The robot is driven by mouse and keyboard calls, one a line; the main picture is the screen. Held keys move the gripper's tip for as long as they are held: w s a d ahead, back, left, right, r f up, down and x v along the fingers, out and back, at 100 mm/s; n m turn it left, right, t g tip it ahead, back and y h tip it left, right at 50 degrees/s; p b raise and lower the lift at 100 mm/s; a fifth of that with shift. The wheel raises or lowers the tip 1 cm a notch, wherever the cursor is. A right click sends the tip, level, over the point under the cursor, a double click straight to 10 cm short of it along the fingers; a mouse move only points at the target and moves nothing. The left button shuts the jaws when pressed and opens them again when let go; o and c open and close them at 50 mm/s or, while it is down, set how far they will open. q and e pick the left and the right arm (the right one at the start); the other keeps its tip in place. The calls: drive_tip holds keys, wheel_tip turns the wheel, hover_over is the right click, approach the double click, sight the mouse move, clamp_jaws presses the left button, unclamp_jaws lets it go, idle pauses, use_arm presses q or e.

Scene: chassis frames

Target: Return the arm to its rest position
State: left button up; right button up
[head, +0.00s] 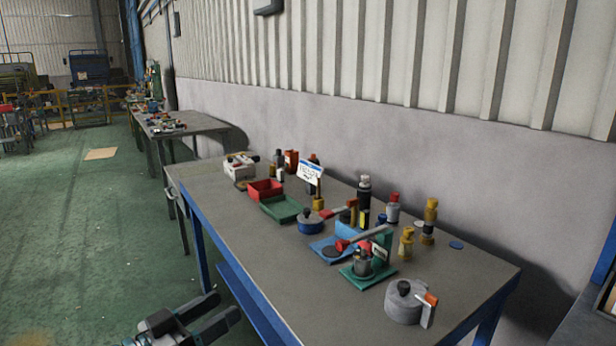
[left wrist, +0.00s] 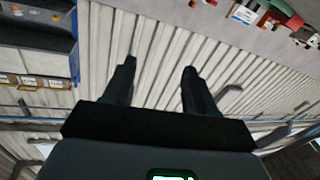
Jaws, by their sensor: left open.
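My left gripper (head: 226,305) is at the bottom of the head view, low in front of the workbench (head: 235,225) and to the left of its front edge. Its two dark fingers are apart with nothing between them. In the left wrist view both fingers (left wrist: 159,66) also show spread and empty, against ribbed wall panelling. The gripper touches nothing that I can see. Most of the left arm is out of the picture. My right gripper is not in view.
The bench holds a red bin (head: 265,190), a green tray (head: 281,209), a grey round pot (head: 404,302), several bottles and small tools. A second bench (head: 190,124) stands farther back along the wall.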

use_arm(q)
drive_tip(key=s+d+f+n+g+y+p, duration=0.15)
drive_tip(key=f+n, duration=0.25)
drive_tip(key=f, duration=0.8)
drive_tip(key=d+f+n+g+y+p, duration=0.2)
drive_tip(key=d+f+n+y, duration=0.1)
drive_tip(key=f, duration=0.9)
drive_tip(key=s+f+n+g+y, duration=0.1)
drive_tip(key=s+f+g, duration=0.3)
drive_tip(key=s+f, duration=0.4)
drive_tip(key=s+a+f+g+y, duration=0.1)
drive_tip(key=s+f+g+y, duration=0.2)
drive_tip(key=s, duration=1)
wheel_tip(320, 180, down, 5)
drive_tip(key=shift+f+n+g, duration=0.1)
drive_tip(key=shift+n+g, duration=0.3)
drive_tip(key=shift+g, duration=0.85)
drive_tip(key=shift+w, duration=0.1)
